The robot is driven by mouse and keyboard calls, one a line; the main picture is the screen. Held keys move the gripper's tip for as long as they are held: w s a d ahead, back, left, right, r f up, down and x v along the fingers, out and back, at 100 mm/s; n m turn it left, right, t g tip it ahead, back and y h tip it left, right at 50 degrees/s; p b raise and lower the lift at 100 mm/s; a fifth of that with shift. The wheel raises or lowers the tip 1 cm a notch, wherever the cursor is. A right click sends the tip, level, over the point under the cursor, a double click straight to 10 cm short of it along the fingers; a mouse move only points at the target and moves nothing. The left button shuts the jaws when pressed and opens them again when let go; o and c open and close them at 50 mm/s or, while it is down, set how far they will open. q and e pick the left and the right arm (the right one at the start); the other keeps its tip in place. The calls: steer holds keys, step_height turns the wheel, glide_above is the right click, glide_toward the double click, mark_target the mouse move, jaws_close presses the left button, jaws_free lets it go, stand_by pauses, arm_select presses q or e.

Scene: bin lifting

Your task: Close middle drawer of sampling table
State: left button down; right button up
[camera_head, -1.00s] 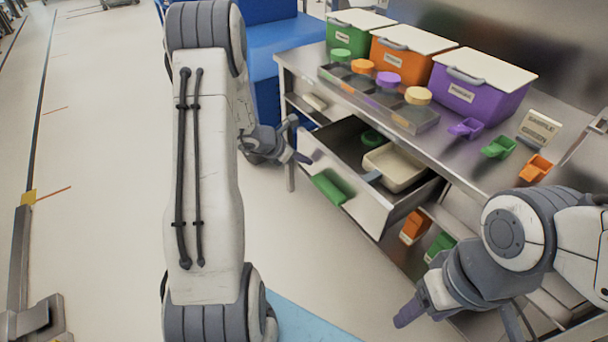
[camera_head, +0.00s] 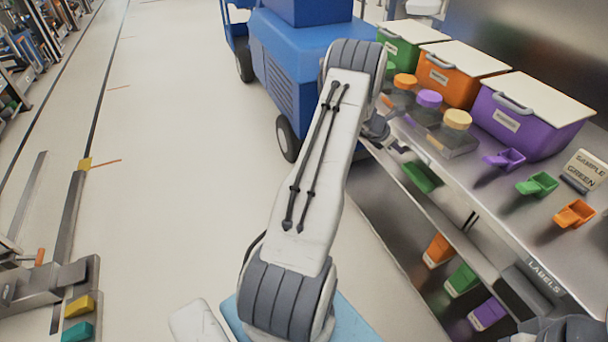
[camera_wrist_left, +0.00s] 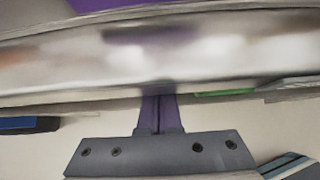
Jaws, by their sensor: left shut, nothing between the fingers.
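The sampling table (camera_head: 450,150) stands at the right in the head view. Its middle drawer's front, with a green handle (camera_head: 420,178), lies close under the tabletop and its inside does not show. I cannot tell whether it is fully flush. My left gripper (camera_head: 400,148) is beside the table's front edge, partly hidden behind my own arm. In the left wrist view, its purple fingers (camera_wrist_left: 159,100) are together with nothing between them. They point at a shiny metal edge, and part of the green handle (camera_wrist_left: 225,93) shows to their right. My right gripper is outside the view.
Green (camera_head: 410,42), orange (camera_head: 455,78) and purple (camera_head: 525,115) lidded bins stand on the tabletop with round-lidded jars and coloured scoops. Orange (camera_head: 438,250) and green (camera_head: 462,279) items sit below. A blue machine (camera_head: 290,70) stands behind.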

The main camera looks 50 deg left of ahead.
arm_select(q)
steer(key=shift+w+d, duration=0.1)
steer(key=shift+w, duration=0.25)
steer(key=shift+w+r, duration=0.15)
steer(key=shift+w, duration=0.1)
